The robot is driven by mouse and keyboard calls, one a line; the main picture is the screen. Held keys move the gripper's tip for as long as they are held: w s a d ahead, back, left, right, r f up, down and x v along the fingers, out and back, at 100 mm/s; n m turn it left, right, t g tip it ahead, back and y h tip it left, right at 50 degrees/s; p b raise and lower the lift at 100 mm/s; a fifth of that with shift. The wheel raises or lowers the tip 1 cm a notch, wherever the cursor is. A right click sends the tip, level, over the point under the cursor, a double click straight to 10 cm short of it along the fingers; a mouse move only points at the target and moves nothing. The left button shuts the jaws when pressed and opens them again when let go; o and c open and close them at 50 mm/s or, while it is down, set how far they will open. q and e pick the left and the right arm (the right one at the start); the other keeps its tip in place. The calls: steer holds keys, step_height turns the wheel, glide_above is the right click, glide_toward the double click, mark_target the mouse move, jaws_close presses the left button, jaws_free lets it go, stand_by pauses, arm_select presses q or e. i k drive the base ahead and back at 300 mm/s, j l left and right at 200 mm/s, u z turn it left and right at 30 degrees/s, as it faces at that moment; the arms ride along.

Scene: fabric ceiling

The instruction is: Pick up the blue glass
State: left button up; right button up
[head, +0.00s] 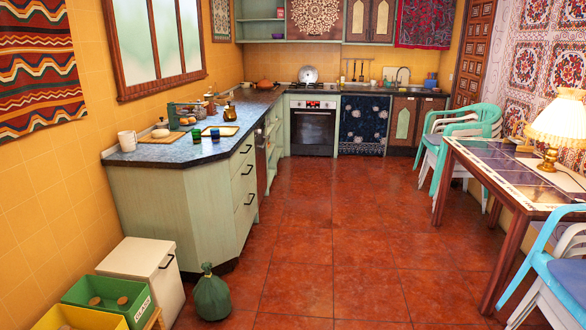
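A small blue glass (196,135) stands upright on the dark blue-grey countertop (165,152) at the left, near the counter's front end. Neither of my grippers shows in the head view.
A white mug (127,141), a board with a lidded pot (160,131) and a brass pot (230,112) share the counter. Below stand a white cabinet (142,270), a green crate (108,298) and a green sack (211,295). A tiled table (500,172) is right; the middle floor is clear.

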mark_target(214, 132)
steer(key=i, duration=0.8)
steer(key=i+l+u, duration=0.1)
steer(key=i, duration=0.75)
steer(key=i+l+u, duration=0.1)
steer(key=i+u, duration=0.3)
steer(key=i+l+u, duration=0.2)
steer(key=i+u, duration=0.2)
steer(key=i+l+u, duration=0.6)
steer(key=u, duration=0.25)
steer(key=l, duration=0.1)
